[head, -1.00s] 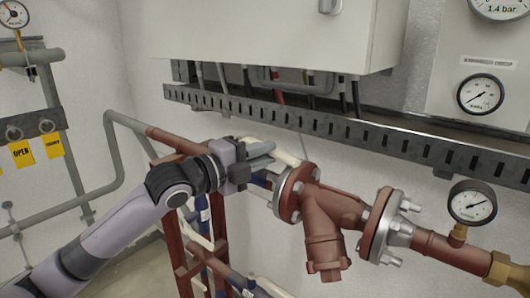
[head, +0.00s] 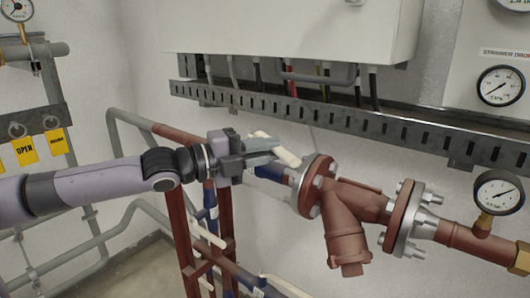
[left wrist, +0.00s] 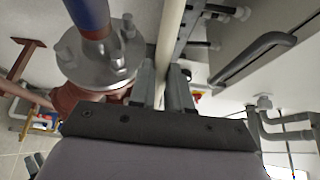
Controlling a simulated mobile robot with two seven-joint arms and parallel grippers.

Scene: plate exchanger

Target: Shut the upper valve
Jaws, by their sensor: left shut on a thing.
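The upper valve's blue body (head: 270,172) shows in the head view, just left of the red-brown flanged fitting and partly hidden by my gripper. Its cream lever (head: 289,156) slants down to the right past the fingers. My left gripper (head: 264,147) comes in from the left and is shut on the lever. In the left wrist view the cream lever (left wrist: 169,35) runs between the two fingers (left wrist: 165,90), beside a grey flange (left wrist: 98,55) and blue pipe part (left wrist: 88,14). My right gripper is in neither view.
The red-brown strainer (head: 347,235) and a gauge (head: 498,193) stand right of the valve. A slotted cable tray (head: 330,125) and grey cabinet (head: 290,25) are above. A lower cream lever (head: 207,234) and red-brown uprights (head: 183,245) are below.

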